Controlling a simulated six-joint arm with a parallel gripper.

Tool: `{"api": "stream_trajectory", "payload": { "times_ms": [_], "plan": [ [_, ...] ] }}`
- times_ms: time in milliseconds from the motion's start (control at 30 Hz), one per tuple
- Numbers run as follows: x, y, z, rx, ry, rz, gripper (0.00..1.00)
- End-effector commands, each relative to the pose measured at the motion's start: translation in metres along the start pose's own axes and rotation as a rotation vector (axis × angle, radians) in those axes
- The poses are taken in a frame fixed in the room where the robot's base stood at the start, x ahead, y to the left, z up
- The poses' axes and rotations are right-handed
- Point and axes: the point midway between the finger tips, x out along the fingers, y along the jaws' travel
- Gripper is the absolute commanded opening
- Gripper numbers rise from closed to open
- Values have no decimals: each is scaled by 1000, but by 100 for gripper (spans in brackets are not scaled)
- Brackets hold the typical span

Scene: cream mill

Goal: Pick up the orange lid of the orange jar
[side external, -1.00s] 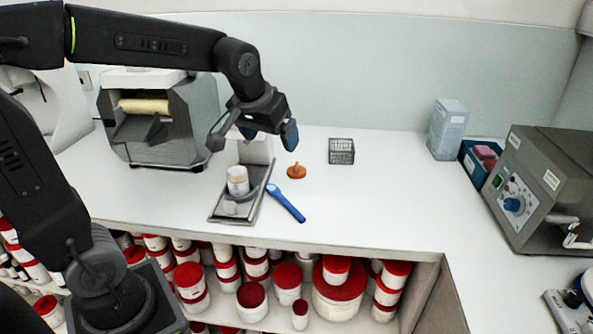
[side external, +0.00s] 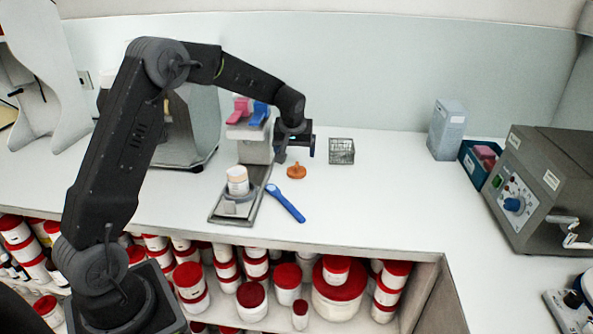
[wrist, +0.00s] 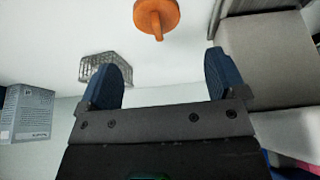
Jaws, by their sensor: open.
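The orange lid (side external: 297,171) lies on the white counter, with a small knob or handle standing up from it. In the wrist view the orange lid (wrist: 157,16) shows at the top edge, partly cut off. My gripper (side external: 296,157) is just behind and above the lid in the side view, pointing down. In the wrist view my gripper (wrist: 164,78) has its two blue fingers wide apart with nothing between them. The lid is beyond the fingertips and apart from them.
A blue-handled tool (side external: 286,203) lies in front of the lid. The grey mill stand (side external: 250,150) is close on the left. A wire basket (side external: 341,151) stands to the right.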

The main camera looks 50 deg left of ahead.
Motion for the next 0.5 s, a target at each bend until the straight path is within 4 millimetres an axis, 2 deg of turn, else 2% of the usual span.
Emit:
{"api": "stream_trajectory", "payload": {
  "times_ms": [100,267,500],
  "plan": [
    [15,0,0,0,-1,-1,90],
    [24,0,1,0,-1,0,90],
    [58,2,5,1,-2,0,90]
  ]
}}
